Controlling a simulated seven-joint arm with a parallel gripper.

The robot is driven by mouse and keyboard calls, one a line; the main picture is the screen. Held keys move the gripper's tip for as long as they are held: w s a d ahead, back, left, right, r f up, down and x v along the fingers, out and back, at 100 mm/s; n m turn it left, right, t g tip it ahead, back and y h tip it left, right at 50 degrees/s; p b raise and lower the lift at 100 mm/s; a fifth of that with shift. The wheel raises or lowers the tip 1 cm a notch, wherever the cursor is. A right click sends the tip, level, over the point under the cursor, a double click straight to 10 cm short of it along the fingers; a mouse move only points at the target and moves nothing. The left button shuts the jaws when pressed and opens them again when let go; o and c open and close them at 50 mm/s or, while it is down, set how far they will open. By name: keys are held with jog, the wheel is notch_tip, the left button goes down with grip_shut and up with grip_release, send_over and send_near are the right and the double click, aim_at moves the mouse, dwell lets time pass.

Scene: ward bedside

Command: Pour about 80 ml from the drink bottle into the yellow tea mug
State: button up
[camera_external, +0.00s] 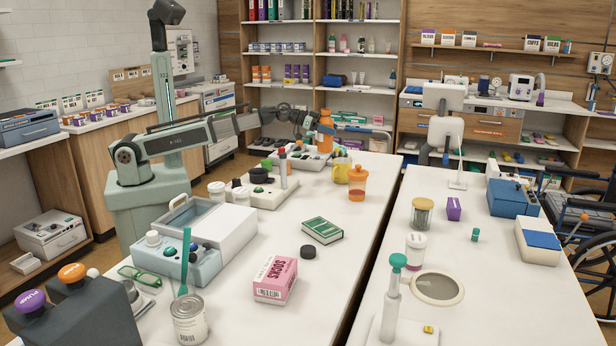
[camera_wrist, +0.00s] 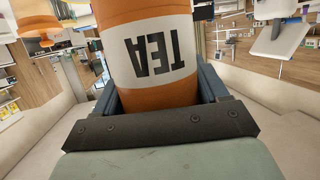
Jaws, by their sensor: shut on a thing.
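The drink bottle (camera_external: 325,132) is orange, with a white label reading TEA that shows upside down in the wrist view (camera_wrist: 155,50). My gripper (camera_external: 314,136) is shut on it, with a dark finger on each side of the bottle in the wrist view (camera_wrist: 160,92). The bottle looks upright and raised above the far part of the long white table. The yellow tea mug (camera_external: 341,170) stands on that table, just below and slightly right of the bottle in the picture. The mug's inside is hard to make out. I see no stream of liquid.
An orange lidded cup (camera_external: 357,184) stands just in front of the mug. A grey-white tray (camera_external: 302,160) with small items is left of the mug. A green book (camera_external: 322,230) and a pink box (camera_external: 275,279) lie nearer. The table's right edge borders a gap.

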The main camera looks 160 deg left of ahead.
aim_at(330, 138)
jog(key=shift+f, duration=2)
jog(key=shift+w+g, duration=0.15)
jog(key=shift+g, duration=0.15)
